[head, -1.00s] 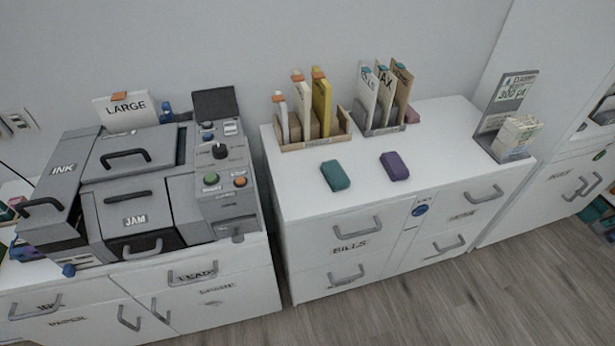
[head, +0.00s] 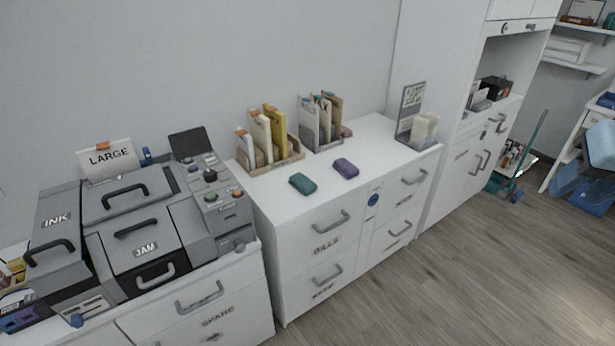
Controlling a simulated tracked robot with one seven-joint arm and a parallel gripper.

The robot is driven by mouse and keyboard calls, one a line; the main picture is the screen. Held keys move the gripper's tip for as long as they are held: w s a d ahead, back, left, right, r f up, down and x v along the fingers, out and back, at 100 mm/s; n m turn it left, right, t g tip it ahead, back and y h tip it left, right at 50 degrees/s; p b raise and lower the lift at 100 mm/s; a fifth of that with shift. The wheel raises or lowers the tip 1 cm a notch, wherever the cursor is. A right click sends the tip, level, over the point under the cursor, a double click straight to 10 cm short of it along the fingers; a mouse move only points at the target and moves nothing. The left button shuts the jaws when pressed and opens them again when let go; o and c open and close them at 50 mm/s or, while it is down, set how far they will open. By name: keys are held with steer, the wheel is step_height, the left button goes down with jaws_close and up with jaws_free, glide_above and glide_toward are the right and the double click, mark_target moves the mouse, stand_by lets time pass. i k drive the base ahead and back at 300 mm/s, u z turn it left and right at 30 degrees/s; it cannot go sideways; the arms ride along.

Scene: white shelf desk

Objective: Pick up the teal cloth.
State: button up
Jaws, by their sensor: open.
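A small teal block-like item (head: 302,184), which looks like the teal cloth, lies on the white cabinet top (head: 262,192) near its front edge. A purple item (head: 345,168) of the same shape lies to its right, apart from it. Both lie in front of the paper holders. Nothing covers the teal item. My gripper is not in view.
A card stand (head: 412,108) is at the right end. A grey printer (head: 140,215) stands at left. Wood floor (head: 420,280) in front is clear.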

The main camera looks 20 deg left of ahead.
mark_target(301, 183)
steer(key=u, duration=0.2)
steer(key=i, duration=1.45)
steer(key=u, duration=0.55)
